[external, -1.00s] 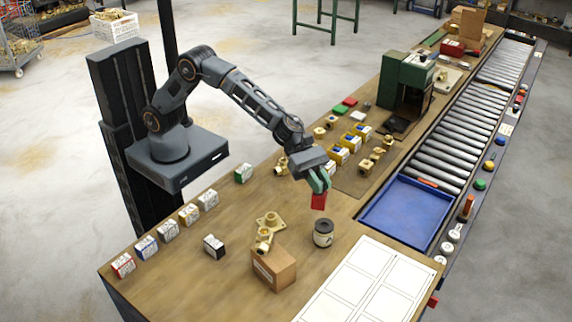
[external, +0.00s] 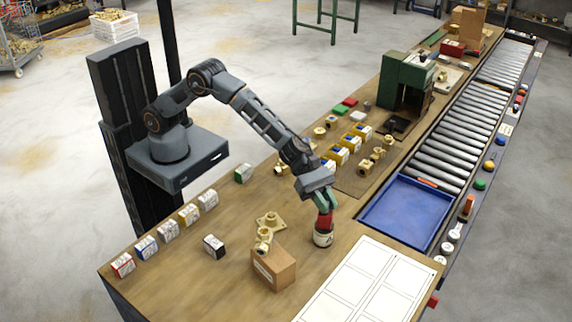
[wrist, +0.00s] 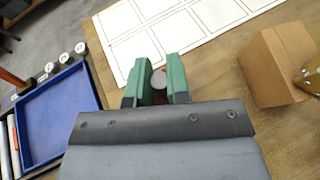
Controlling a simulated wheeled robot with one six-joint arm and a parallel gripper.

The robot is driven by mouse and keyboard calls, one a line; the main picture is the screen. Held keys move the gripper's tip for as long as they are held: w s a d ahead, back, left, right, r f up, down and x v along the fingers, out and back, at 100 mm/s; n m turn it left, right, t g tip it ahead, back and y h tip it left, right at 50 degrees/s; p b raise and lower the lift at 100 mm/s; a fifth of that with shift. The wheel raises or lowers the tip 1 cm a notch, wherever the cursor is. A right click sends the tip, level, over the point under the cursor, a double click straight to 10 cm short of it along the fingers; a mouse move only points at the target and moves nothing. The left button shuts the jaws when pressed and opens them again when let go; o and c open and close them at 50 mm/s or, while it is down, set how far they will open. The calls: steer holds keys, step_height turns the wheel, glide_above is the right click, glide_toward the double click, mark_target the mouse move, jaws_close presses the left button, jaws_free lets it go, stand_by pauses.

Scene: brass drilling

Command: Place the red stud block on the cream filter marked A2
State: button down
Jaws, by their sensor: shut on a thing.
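The red stud block (external: 324,221) is between the green fingertips of my gripper (external: 325,203), which is shut on it. The block hangs upright directly over the cream filter (external: 323,240), a short cream cylinder standing on the bench. The block's lower end appears to meet the filter's top, but I cannot tell whether they touch. The block covers the filter's dark top, and I cannot read its marking. In the wrist view my gripper (wrist: 161,80) points down, with a pale round surface between the fingers and most of the block hidden.
A cardboard box (external: 273,269) with brass fittings (external: 268,228) behind it stands left of the filter. A blue tray (external: 407,212) lies to the right, and a white gridded sheet (external: 365,285) is in front. A small black-and-white block (external: 214,246) sits farther left.

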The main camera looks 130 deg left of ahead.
steer(key=shift+f, duration=0.1)
steer(key=c, duration=1.1)
jaws_free()
